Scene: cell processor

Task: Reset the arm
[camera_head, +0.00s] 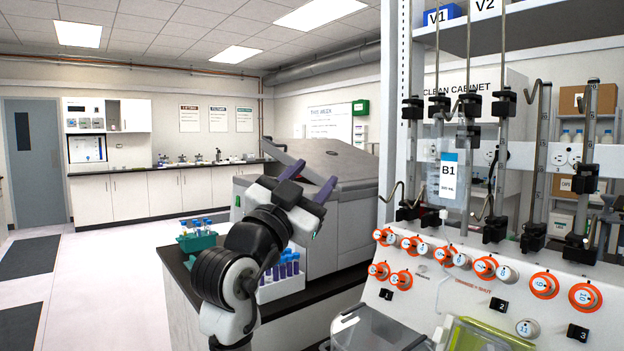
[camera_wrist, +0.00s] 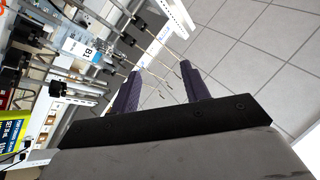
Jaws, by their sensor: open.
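My gripper (camera_head: 308,180) is raised in the middle of the head view, in front of the grey machine with a sloped lid (camera_head: 325,160). Its two purple fingers point up and are spread apart with nothing between them. In the wrist view my gripper (camera_wrist: 158,80) is also open and empty, with pale floor tiles beyond the fingertips. My arm rises from the bottom of the head view and hides part of the counter.
The cell processor (camera_head: 480,280) with orange-ringed knobs stands at the right, with a hanging bag labelled B1 (camera_head: 449,180). A green tube rack (camera_head: 197,242) and a white tube rack (camera_head: 282,289) sit on the dark counter. Open floor (camera_head: 110,270) lies at the left.

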